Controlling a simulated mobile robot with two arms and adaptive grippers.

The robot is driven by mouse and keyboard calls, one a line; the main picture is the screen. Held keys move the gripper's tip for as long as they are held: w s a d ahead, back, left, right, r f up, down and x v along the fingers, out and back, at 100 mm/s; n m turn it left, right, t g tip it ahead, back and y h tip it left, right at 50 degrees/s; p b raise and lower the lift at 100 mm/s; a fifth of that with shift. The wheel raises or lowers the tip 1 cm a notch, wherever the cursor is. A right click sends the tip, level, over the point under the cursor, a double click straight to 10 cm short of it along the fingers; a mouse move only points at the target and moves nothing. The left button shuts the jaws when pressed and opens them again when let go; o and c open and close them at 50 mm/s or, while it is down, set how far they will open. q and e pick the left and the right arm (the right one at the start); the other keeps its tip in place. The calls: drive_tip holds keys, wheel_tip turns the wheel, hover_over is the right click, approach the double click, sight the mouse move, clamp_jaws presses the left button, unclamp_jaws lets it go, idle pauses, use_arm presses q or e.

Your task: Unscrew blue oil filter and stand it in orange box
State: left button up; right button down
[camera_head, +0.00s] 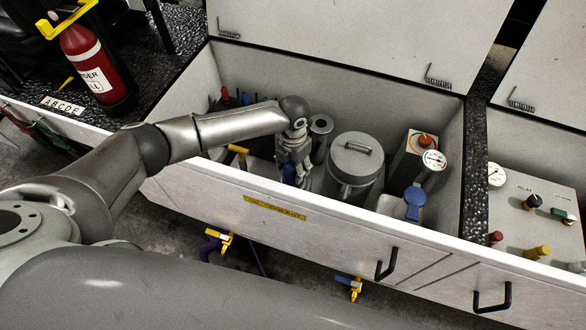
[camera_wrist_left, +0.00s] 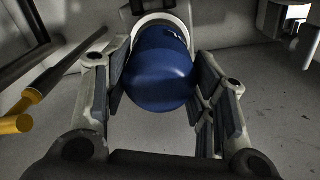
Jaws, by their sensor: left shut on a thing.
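The blue oil filter (camera_wrist_left: 158,72) is large in the left wrist view, its rounded end towards the camera. A pale ring (camera_wrist_left: 160,20) surrounds its far end. I cannot tell whether its thread is engaged. My left gripper (camera_wrist_left: 160,88) is shut on the filter, with a finger pad on each side. In the head view my left gripper (camera_head: 292,170) points down into the open compartment, and a little blue of the filter shows between its fingers. My right gripper is not in view. No orange box shows in either view.
The compartment's front wall (camera_head: 250,195) runs below my left arm. A grey canister (camera_head: 352,165) stands right of the gripper, with a gauge (camera_head: 434,160) and blue-capped part (camera_head: 414,202) beyond. A yellow handle (camera_head: 238,150) is left. A fire extinguisher (camera_head: 92,65) stands outside.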

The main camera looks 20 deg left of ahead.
use_arm(q)
drive_tip(key=n, duration=0.1)
drive_tip(key=n+p, duration=0.2)
drive_tip(key=n, duration=0.1)
drive_tip(key=shift+r, duration=0.25)
drive_tip(key=n+p, duration=0.2)
drive_tip(key=n, duration=0.2)
drive_tip(key=shift+f+n+p, duration=0.1)
drive_tip(key=shift+n+p, duration=0.45)
drive_tip(key=shift+n, duration=0.55)
drive_tip(key=shift+f+n, duration=0.1)
drive_tip(key=shift+n, duration=0.2)
drive_tip(key=n+p, duration=0.1)
drive_tip(key=n, duration=0.1)
drive_tip(key=shift+r+n+p, duration=0.2)
drive_tip(key=shift+n+p, duration=0.1)
drive_tip(key=shift+p, duration=0.05)
drive_tip(key=n+p, duration=0.1)
drive_tip(key=n, duration=0.1)
drive_tip(key=shift+n, duration=0.3)
drive_tip(key=n+p, duration=0.1)
drive_tip(key=n, duration=0.3)
drive_tip(key=shift+p, duration=0.35)
drive_tip(key=shift+f+n, duration=0.2)
drive_tip(key=shift+n, duration=0.9)
